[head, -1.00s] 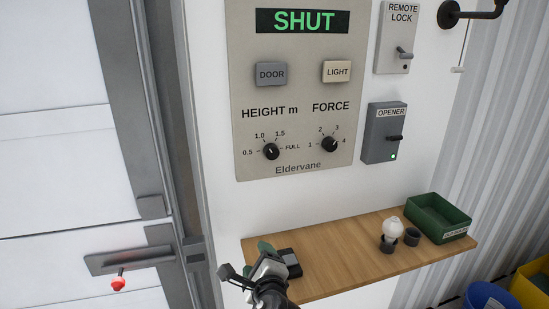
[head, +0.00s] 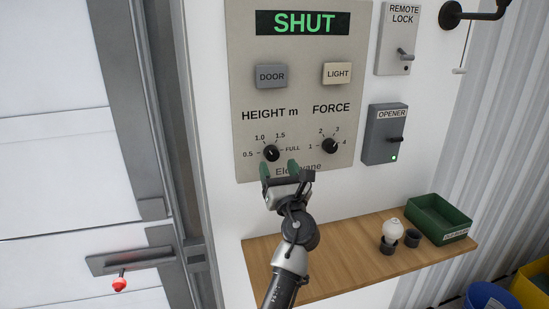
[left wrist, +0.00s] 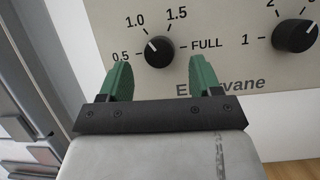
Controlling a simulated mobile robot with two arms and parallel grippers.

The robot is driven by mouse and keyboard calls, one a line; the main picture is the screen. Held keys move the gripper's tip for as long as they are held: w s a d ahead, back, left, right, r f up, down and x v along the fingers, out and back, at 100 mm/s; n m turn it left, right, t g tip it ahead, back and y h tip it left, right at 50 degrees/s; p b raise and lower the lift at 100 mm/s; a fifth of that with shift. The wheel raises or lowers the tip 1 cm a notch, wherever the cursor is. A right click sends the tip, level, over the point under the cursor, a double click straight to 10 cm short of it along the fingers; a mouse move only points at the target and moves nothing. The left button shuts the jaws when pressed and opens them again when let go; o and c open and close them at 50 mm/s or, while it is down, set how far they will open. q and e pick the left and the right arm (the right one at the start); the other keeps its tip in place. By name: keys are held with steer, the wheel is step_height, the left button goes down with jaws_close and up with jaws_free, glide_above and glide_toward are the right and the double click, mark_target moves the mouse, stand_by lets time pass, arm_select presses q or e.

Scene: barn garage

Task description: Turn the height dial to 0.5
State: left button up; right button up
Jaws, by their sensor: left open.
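The height dial (head: 271,153) is a round black knob at the lower left of the beige control panel (head: 245,60). It also shows in the left wrist view (left wrist: 159,51). Its white mark points up and left, between the 0.5 and 1.0 labels or near 1.0. My left gripper (head: 279,168) is open and empty, with green fingers just below the dial. In the left wrist view the fingertips (left wrist: 160,66) stand to either side, below the knob, and appear apart from it. My right gripper is out of view.
The force dial (head: 329,145) is right of the height dial. The door button (head: 271,75) and light button (head: 337,73) are above. A wooden shelf (head: 345,268) below holds a white bulb (head: 392,230) and a green bin (head: 440,216). The opener box (head: 384,135) is at right.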

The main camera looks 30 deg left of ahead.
mark_target(274, 157)
arm_select(q)
steer(key=shift+x, duration=1.65)
steer(key=c, duration=0.9)
steer(key=shift+d+f+n+g+y+b, duration=0.15)
steer(key=shift+n+g+b, duration=0.3)
steer(key=shift+n+b, duration=0.45)
steer(key=shift+a+f+n+g+y+b, duration=0.1)
steer(key=shift+n+g+y+b, duration=0.15)
steer(key=shift+n+g+b, duration=0.55)
steer(key=n+g+b, duration=0.1)
steer(key=n+b, duration=0.1)
steer(key=n, duration=0.2)
steer(key=shift+w+y, duration=0.1)
steer(key=shift+y, duration=0.2)
steer(key=n+g+b, duration=0.1)
steer(key=n, duration=0.1)
steer(key=n+g+b, duration=0.1)
steer(key=n, duration=0.1)
steer(key=shift+d+r+n+g, duration=0.15)
steer(key=shift+n+g, duration=0.1)
steer(key=shift+n, duration=0.15)
steer(key=shift+r+n+g+b, duration=0.15)
steer(key=shift+n+g+b, duration=0.4)
steer(key=shift+n, duration=1.25)
